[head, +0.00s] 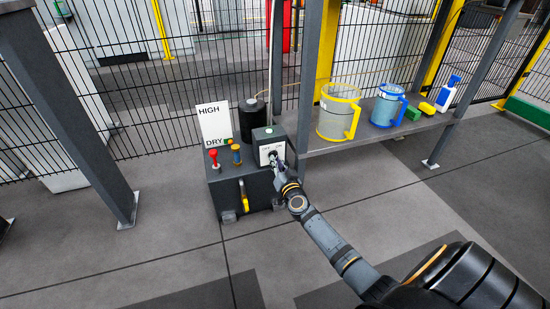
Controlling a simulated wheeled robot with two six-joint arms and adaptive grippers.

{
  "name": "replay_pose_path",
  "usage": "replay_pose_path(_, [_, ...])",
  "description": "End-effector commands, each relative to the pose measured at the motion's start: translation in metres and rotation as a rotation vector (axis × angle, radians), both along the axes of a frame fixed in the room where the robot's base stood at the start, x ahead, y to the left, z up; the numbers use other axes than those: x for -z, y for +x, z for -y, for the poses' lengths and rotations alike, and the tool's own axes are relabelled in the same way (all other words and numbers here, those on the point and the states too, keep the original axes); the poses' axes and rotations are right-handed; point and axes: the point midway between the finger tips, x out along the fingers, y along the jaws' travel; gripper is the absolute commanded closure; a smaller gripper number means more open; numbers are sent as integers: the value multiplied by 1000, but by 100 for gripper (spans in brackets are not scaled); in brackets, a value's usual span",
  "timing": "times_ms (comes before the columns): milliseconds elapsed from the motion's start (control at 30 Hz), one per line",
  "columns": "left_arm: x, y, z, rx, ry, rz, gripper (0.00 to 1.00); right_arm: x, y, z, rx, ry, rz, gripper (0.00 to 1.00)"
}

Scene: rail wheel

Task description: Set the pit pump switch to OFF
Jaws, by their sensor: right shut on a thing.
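The plate's lettering is small and partly covered, so I cannot tell which way the knob points. My left gripper is not in view.
A shelf (352,143) at right carries a yellow jug (336,112) and a blue jug (387,106). A grey post (65,105) stands at left.

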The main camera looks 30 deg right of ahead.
Motion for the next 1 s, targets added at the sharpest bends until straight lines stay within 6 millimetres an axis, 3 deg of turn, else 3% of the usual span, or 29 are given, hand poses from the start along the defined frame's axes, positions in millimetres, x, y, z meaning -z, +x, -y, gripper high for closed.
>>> replay_pose_path(300, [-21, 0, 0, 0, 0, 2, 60, -2, 0, 0, 0, -272, -68, 100])
replay_pose_path(733, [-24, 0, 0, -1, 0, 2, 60, -1, 0, 0, 1, -326, -80, 100])
replay_pose_path(1000, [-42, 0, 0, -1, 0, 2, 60, -3, 0, 0, 0, -550, -135, 100])
